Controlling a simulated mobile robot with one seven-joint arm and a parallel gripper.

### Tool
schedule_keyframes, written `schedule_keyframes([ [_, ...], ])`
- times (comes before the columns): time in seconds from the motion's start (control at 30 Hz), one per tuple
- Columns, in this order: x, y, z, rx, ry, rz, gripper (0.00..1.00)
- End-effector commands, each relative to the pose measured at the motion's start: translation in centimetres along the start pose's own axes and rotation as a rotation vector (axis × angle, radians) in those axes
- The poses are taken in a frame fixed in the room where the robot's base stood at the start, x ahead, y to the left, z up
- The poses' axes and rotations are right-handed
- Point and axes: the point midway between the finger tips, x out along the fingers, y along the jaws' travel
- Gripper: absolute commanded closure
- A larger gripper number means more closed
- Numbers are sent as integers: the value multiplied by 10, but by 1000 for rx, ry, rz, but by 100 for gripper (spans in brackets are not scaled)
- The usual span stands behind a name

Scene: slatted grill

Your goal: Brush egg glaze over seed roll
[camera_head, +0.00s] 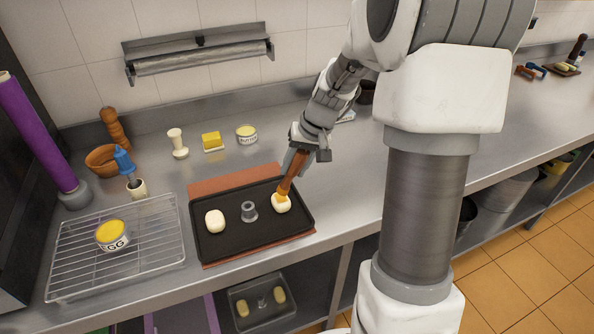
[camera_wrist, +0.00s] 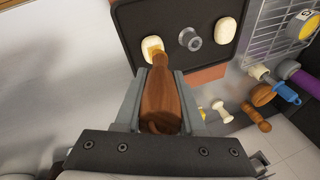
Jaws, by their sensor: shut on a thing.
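My gripper (camera_head: 299,157) is shut on the brown wooden handle of a brush (camera_head: 289,175), which slants down to the tray. In the wrist view the brush handle (camera_wrist: 160,100) lies between the two fingers. The brush's yellowish tip touches or nearly touches the right-hand pale roll (camera_head: 281,203), which shows some yellow on top. That roll (camera_wrist: 152,48) also shows under the tip in the wrist view. A second pale roll (camera_head: 215,221) lies at the left of the dark tray (camera_head: 235,242). An egg tub (camera_head: 112,236) with yellow contents stands on the wire rack. Seeds cannot be made out.
A grey metal cylinder (camera_head: 249,211) stands on the tray between the rolls. The wire rack (camera_head: 160,235) is left of the tray. A butter tub (camera_head: 246,134), yellow block (camera_head: 212,141) and wooden bowl (camera_head: 104,158) stand behind. The counter right of the tray is clear.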

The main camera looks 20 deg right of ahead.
Motion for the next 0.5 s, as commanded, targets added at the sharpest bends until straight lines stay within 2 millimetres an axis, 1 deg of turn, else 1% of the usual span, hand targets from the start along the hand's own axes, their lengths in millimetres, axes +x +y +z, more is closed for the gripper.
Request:
schedule_keyframes([
  [0.03,-8,-4,-2,-1,1,0,100],
  [0.4,-36,-19,-12,-3,1,0,100],
  [0.5,-41,-21,-13,-2,0,0,100],
])
